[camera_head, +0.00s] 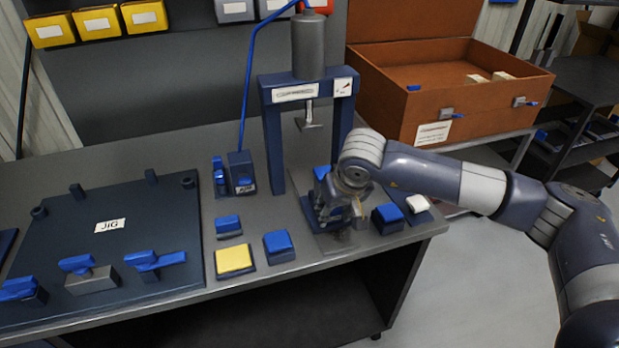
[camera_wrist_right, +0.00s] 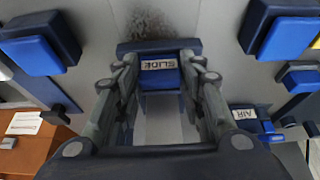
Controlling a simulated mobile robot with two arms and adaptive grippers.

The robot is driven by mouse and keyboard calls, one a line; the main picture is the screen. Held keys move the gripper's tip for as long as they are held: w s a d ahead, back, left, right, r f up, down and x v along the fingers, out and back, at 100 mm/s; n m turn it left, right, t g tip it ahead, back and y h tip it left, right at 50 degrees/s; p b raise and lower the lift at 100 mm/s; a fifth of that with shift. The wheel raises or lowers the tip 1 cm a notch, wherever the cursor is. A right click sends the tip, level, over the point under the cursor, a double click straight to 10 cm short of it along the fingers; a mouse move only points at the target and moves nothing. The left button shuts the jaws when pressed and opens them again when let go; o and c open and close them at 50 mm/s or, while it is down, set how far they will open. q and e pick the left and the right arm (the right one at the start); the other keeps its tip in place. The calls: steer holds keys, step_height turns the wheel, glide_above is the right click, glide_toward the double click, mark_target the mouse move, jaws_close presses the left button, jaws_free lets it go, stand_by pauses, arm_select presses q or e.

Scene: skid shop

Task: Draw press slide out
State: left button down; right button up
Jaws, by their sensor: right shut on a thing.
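The blue press (camera_head: 270,135) stands on the bench in the head view, with a grey cylinder on top and its ram (camera_head: 310,116) raised above the base. The press slide (camera_wrist_right: 160,47), dark blue and labelled SLIDE, shows at the top middle of the right wrist view. My right gripper (camera_head: 335,215) is low in front of the press and hides most of the slide in the head view. In the wrist view its two fingers (camera_wrist_right: 159,66) close on both sides of the labelled block. My left gripper is not in view.
Blue push buttons (camera_head: 278,246) (camera_head: 388,218) flank the slide's metal plate (camera_head: 345,243). A yellow pad (camera_head: 234,261), an AIR box (camera_head: 241,172) and the JIG plate (camera_head: 120,250) are to the left. An orange-brown crate (camera_head: 385,100) stands at the back right. The bench's front edge is close.

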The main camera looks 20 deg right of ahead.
steer(key=shift+s, duration=0.15)
steer(key=shift+s+d+b, duration=0.15)
steer(key=shift+s+b, duration=0.35)
steer(key=shift+s, duration=1.45)
steer(key=shift+f, duration=0.1)
steer(key=shift+s+d+f+b, duration=0.1)
steer(key=shift+s+d+b, duration=0.1)
steer(key=shift+b, duration=0.25)
steer(key=o, duration=0.7)
steer(key=shift+d, duration=0.1)
steer(key=shift+o, duration=0.8)
steer(key=shift+s+d, duration=0.15)
steer(key=shift+s, duration=0.05)
